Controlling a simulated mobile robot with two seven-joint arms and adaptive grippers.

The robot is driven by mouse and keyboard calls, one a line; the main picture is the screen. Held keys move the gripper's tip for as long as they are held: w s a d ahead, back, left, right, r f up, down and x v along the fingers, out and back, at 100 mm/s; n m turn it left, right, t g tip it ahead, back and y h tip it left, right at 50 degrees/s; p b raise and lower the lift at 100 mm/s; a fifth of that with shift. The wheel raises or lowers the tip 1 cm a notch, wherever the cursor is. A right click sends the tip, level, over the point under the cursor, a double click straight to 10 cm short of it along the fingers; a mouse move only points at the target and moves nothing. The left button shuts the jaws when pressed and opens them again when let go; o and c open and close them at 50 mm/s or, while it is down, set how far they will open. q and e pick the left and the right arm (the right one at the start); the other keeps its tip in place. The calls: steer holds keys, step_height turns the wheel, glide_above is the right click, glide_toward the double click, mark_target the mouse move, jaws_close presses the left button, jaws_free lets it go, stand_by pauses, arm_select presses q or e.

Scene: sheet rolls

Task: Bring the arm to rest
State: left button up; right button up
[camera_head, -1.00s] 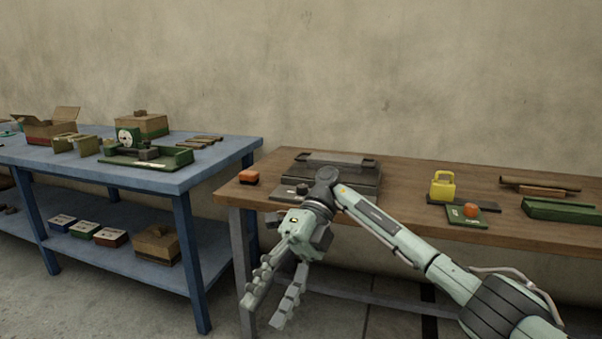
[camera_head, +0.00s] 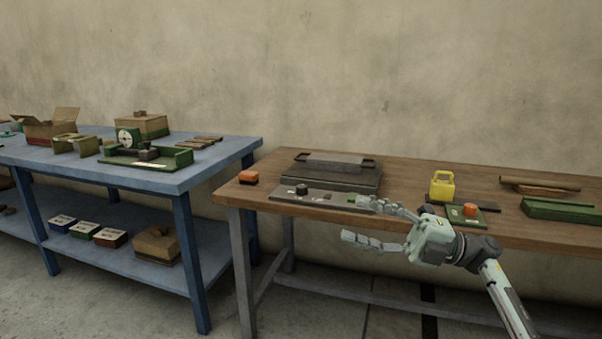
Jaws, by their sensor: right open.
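My right gripper (camera_head: 366,222) is open and empty, with its fingers pointing left. It is in front of the wooden table's front edge, and its upper finger overlaps the table's edge in the picture. My right arm (camera_head: 505,295) comes in from the lower right. My left gripper is not in view.
A blue table (camera_head: 215,165) stands left, loaded with boxes.

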steer(key=w+d+r+m+t+h, duration=0.55)
steer(key=w+d+m+t, duration=0.35)
steer(key=w+m+t, duration=0.55)
steer(key=w+d+f+m+t+h, duration=0.2)
steer(key=w+d+m+t+h, duration=0.3)
steer(key=d+m+h, duration=0.5)
steer(key=d+f+m+g+h, duration=0.4)
steer(key=d+f+m+h, duration=0.1)
steer(key=f, duration=0.4)
steer(key=d+f+m+g+h, duration=0.4)
steer(key=d+f+m+h, duration=0.1)
steer(key=f, duration=0.4)
steer(key=s+a+f+g+y, duration=0.1)
steer(key=s+a+f+g, duration=0.2)
steer(key=s+f, duration=0.9)
steer(key=s+a+f+g+y, duration=0.1)
steer(key=s+a+f+g, duration=0.2)
steer(key=s+f, duration=0.9)
steer(key=s+a+f+g, duration=0.2)
steer(key=s+a+f, duration=0.1)
steer(key=s+f, duration=0.6)
steer(key=s+a+f+g+y, duration=0.1)
steer(key=s+a+f+g, duration=0.1)
steer(key=s+f, duration=0.8)
steer(key=s+a, duration=0.1)
steer(key=s, duration=0.6)
steer(key=shift+s+a+g, duration=0.35)
steer(key=shift+a, duration=0.05)
